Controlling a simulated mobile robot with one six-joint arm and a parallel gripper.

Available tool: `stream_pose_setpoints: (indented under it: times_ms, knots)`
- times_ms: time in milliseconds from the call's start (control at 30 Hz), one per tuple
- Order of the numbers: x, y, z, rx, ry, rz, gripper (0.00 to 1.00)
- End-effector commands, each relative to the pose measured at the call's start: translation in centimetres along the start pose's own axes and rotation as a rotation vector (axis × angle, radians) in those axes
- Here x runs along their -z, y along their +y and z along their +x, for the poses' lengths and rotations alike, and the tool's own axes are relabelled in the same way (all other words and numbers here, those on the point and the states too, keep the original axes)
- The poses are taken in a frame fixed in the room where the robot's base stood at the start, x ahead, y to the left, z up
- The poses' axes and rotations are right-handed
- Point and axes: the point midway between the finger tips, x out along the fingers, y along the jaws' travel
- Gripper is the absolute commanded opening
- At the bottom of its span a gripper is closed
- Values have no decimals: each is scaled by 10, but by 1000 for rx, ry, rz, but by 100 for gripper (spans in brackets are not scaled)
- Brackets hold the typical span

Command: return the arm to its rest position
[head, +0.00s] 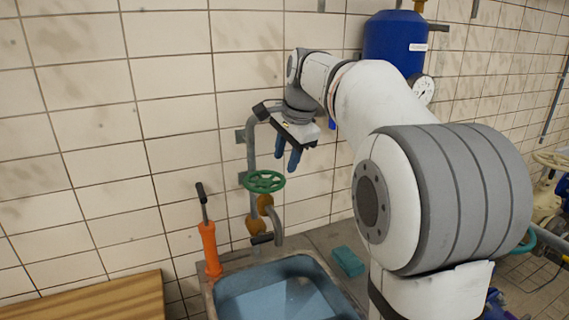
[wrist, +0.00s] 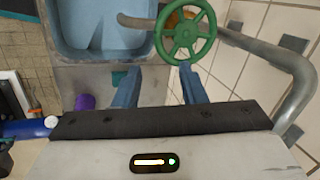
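My arm reaches up and over the sink area in the head view. My gripper (head: 287,160) hangs with its blue fingers pointing down, in front of the tiled wall and above the green valve wheel. In the wrist view my gripper (wrist: 158,82) shows two blue fingers spread apart with nothing between them; it is open and empty. The green valve wheel (head: 264,181) sits on the grey pipe beyond the fingertips. It also shows in the wrist view (wrist: 187,48), close to the right finger in the picture; I cannot tell the exact gap.
A blue sink basin (head: 285,295) lies below, with an orange hand pump (head: 209,247) at its left and a teal sponge (head: 347,261) at its right. A wooden board (head: 95,300) is at lower left. A blue tank (head: 393,42) and gauge (head: 424,89) stand behind my arm.

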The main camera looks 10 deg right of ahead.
Motion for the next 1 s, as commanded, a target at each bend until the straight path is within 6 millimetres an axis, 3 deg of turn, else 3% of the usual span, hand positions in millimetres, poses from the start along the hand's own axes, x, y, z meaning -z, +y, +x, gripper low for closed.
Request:
stream_pose_setpoints:
  times_ms: [300,433,667,1000]
  knots:
    - [-1,1,0,0,1,-5,37]
    - [-12,25,0,-8,11,-102,37]
    - [-45,103,14,-40,39,-417,37]
    - [-93,232,56,-99,61,-908,37]
